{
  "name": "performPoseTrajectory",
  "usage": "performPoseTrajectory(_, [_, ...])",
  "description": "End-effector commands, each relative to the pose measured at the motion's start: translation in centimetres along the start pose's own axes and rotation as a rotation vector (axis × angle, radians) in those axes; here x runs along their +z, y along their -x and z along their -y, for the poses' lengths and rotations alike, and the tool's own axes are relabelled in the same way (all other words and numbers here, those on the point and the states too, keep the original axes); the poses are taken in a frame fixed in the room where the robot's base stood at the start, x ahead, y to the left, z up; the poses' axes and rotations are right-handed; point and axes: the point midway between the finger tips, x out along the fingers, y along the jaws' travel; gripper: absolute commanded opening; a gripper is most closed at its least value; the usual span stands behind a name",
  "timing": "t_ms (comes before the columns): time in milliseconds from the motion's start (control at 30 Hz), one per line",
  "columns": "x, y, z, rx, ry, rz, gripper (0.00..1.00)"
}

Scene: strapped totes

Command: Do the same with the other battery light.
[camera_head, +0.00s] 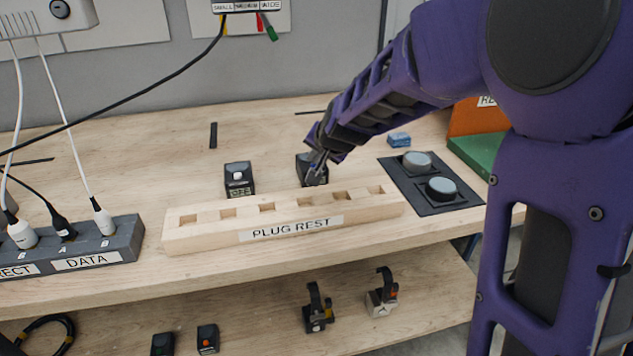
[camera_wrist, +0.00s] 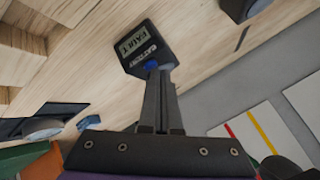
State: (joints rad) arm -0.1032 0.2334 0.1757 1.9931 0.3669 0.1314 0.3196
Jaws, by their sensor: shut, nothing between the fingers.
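Two round, grey-topped pucks that look like battery lights sit on a dark mat (camera_head: 430,187) at the right: a rear one (camera_head: 417,160) and a front one (camera_head: 441,188). Neither shows a visible glow. My gripper (camera_head: 316,172) is left of them, behind the plug rest, shut and empty. Its fingertips (camera_wrist: 157,72) are at the blue button of a small black box (camera_wrist: 148,42) whose display reads FAULT; I cannot tell whether they touch it. My gripper partly hides this box (camera_head: 303,163) in the head view. One puck also shows in the wrist view (camera_wrist: 42,127).
A wooden PLUG REST block (camera_head: 285,233) with empty square holes runs along the bench front. Another black box (camera_head: 238,178) with a white button stands behind it. A blue block (camera_head: 399,140) lies behind the mat. A DATA socket strip (camera_head: 95,255) with plugs is at left.

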Motion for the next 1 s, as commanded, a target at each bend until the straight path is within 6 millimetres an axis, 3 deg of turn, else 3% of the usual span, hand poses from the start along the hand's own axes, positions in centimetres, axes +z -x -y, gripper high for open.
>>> performPoseTrajectory(1000, [-0.51,0.67,0.48,0.000,0.000,0.000,0.00])
